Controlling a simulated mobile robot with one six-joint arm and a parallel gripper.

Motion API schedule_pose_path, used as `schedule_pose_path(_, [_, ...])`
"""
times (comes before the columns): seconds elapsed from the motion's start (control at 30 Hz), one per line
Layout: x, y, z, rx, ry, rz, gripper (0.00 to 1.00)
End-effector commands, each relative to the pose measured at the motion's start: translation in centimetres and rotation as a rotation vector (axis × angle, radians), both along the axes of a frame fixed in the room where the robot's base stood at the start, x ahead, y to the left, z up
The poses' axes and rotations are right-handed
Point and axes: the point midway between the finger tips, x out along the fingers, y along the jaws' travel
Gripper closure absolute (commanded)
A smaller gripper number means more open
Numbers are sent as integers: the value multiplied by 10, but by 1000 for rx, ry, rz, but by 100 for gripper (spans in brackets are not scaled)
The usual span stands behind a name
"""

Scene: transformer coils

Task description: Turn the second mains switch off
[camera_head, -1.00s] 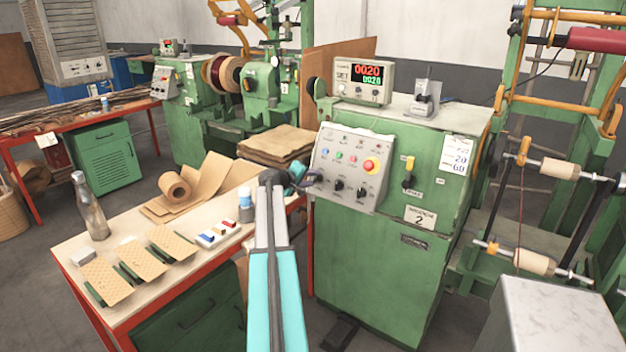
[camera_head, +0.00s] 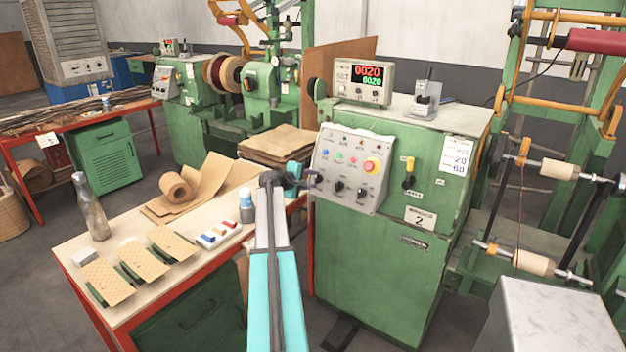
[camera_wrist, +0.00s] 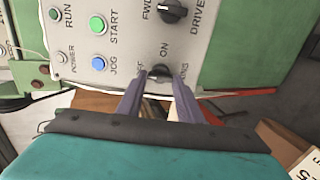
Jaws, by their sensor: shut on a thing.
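The mains switch (camera_wrist: 160,73) is a dark knob low on the sloped grey control panel (camera_head: 330,150) of the green machine marked 2. In the wrist view its ON, OFF and MAINS labels are partly visible around it. My gripper (camera_wrist: 160,77) has one finger on each side of the knob and is shut on it. In the head view my gripper (camera_head: 314,179) is at the panel's lower left corner and hides the knob. The knob's exact pointer direction is hard to tell.
The drive knob (camera_wrist: 173,12) sits beside the mains switch. The green start button (camera_wrist: 97,25) and blue jog button (camera_wrist: 99,63) are close. A red stop button (camera_head: 371,166) is at the panel's right. A workbench (camera_head: 72,249) with a bottle (camera_head: 94,215) stands left.

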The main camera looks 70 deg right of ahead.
Motion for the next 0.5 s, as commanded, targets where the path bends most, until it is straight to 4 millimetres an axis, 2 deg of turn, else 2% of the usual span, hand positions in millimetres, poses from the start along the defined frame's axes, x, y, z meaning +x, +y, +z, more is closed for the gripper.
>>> schedule_pose_path(0.07, [-2,2,-3,7,2,-7,90])
schedule_pose_path(0.1, [-2,2,-3,7,2,-7,64])
schedule_pose_path(0.2, [-2,2,-2,5,1,-7,48])
schedule_pose_path(0.5, [-1,1,-1,2,0,-4,48])
